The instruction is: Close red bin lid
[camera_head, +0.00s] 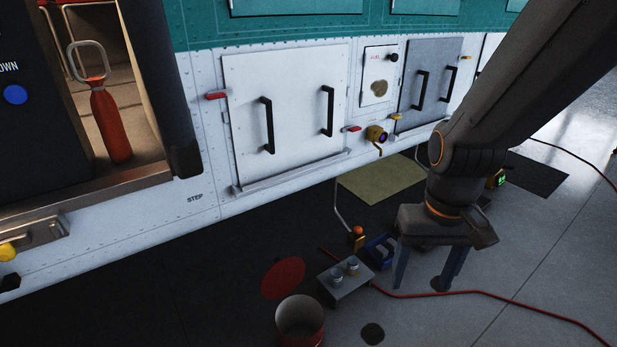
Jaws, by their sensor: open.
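The red bin (300,339) stands on the floor at the lower centre, cut by the bottom edge of the picture. Its round mouth is uncovered and shows a pale inside. The red lid (283,278) is a round disc just behind and left of the bin's mouth, off the opening. I cannot tell whether it is hinged to the bin. My gripper (425,272) points down to the right of the bin and lid, apart from both. Its two fingers are spread open, with nothing seen between them.
A grey box with two knobs (346,282) lies between the bin and my gripper, beside a blue object (380,250). A red cable (470,293) runs right across the floor. A dark round thing (372,333) lies right of the bin. The helicopter side (205,155) stands behind.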

